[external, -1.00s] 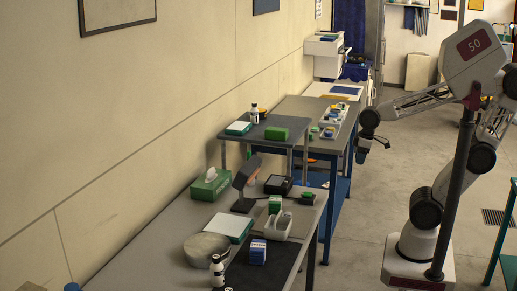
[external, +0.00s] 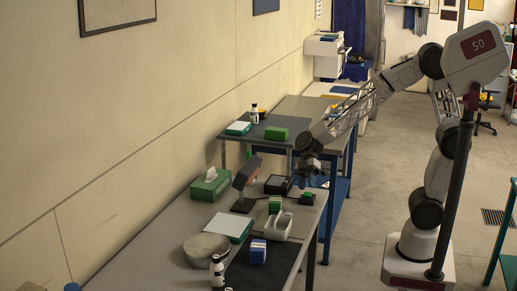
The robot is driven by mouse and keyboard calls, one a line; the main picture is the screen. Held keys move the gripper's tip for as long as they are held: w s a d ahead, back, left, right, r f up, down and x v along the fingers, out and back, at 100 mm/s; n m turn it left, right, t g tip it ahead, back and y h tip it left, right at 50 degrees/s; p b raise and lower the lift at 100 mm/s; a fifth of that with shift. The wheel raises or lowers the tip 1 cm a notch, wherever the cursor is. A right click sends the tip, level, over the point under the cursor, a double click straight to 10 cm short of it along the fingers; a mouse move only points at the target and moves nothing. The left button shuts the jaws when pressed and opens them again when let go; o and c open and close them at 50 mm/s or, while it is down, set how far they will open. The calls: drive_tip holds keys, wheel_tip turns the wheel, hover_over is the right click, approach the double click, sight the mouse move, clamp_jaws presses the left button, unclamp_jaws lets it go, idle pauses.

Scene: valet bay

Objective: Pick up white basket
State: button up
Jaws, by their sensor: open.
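On the near table (external: 140,262) are a blue-and-white box (external: 258,252), a white bottle (external: 217,270), a round grey disc (external: 206,248), a green tissue box (external: 211,185), a dark tilted stand (external: 245,184) and a black box (external: 278,184). A second table with a raised shelf (external: 262,141) stands behind.

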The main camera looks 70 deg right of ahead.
sight(280, 212)
drive_tip(key=w+a+f+n+y, duration=0.3)
drive_tip(key=w+a+f, duration=0.2)
drive_tip(key=w, duration=0.3)
drive_tip(key=shift+w+a+f+n+t+y, duration=0.2)
drive_tip(key=shift+a+n+t+y, duration=0.15)
drive_tip(key=shift+a, duration=0.35)
drive_tip(key=shift+a, duration=0.1)
drive_tip(key=shift+x, duration=1.2)
drive_tip(key=shift+s+a, duration=0.1)
drive_tip(key=shift+x, duration=2.5)
clamp_jaws()
